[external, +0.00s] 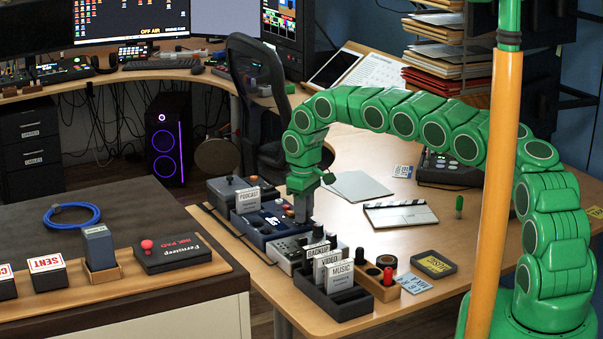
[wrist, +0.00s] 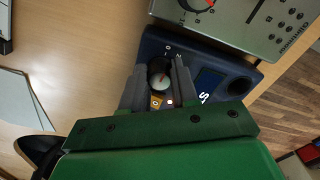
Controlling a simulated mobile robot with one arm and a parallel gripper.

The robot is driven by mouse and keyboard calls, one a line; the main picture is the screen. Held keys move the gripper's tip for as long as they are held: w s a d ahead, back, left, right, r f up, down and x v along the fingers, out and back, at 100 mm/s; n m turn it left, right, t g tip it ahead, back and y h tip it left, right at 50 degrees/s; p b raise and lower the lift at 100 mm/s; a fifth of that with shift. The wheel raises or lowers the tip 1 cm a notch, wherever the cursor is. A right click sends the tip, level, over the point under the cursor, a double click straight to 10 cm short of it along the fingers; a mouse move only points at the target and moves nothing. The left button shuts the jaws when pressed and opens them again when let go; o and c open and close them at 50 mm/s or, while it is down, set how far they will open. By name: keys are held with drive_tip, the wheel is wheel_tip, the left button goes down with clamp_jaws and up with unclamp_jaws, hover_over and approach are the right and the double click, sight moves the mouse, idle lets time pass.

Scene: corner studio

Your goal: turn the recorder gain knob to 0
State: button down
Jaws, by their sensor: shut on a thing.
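The recorder is a dark blue box (external: 262,231) on the wooden desk; it also shows in the wrist view (wrist: 222,60), with a small screen and a round dark dial. My gripper (wrist: 160,80) points down over the recorder and is shut on the knob, one finger on each side. In the external view my gripper (external: 302,212) hides the knob.
A grey device (wrist: 235,20) with a knob and slider stands close beside the recorder. A card rack (external: 340,300), a clapperboard (external: 400,214) and paper sheets (external: 357,187) are nearby.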

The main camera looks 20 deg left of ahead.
idle(0.4)
drive_tip(key=c, duration=0.8)
unclamp_jaws()
drive_tip(key=shift+c, duration=0.2)
drive_tip(key=shift+r, duration=0.1)
drive_tip(key=shift+r, duration=3.8)
